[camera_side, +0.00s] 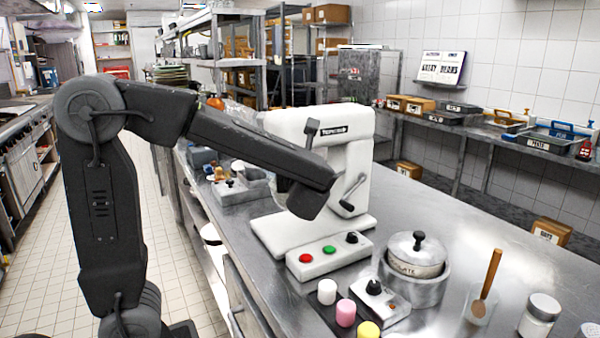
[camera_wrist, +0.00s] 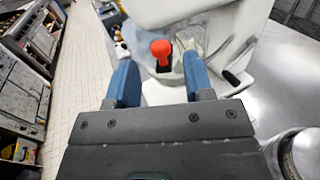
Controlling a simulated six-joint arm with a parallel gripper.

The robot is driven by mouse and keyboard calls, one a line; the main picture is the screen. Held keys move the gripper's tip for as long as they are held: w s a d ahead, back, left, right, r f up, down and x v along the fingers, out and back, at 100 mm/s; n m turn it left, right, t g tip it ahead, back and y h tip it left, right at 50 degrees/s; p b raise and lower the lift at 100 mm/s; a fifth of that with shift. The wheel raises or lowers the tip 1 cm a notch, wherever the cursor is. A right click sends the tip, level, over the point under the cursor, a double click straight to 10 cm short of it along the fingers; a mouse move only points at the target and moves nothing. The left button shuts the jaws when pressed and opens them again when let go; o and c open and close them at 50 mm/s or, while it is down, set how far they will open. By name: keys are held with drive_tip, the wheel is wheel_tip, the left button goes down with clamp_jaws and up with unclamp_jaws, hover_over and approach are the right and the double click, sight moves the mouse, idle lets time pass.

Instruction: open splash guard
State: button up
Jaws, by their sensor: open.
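A white stand mixer (camera_side: 345,150) stands on the steel counter; it also fills the top of the wrist view (camera_wrist: 225,25). In the wrist view, a red knob (camera_wrist: 160,48) on a dark stem stands at the mixer's front, beside a pale, clear-looking part that may be the splash guard (camera_wrist: 190,38). My gripper (camera_wrist: 159,66) has its two blue fingers apart, with the knob seen between and beyond them. I cannot tell the remaining distance. In the side view my dark arm covers the mixer's bowl area and hides the fingers and knob.
A control box (camera_side: 330,254) with red and green buttons sits at the mixer's foot. A lidded pot (camera_side: 416,268), several small jars and a wooden-handled tool (camera_side: 487,275) stand at the front right. The counter right of the mixer is clear.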

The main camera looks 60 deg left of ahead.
drive_tip(key=v, duration=0.6)
drive_tip(key=shift+d, duration=0.2)
drive_tip(key=shift+s, duration=0.1)
drive_tip(key=shift+c, duration=0.2)
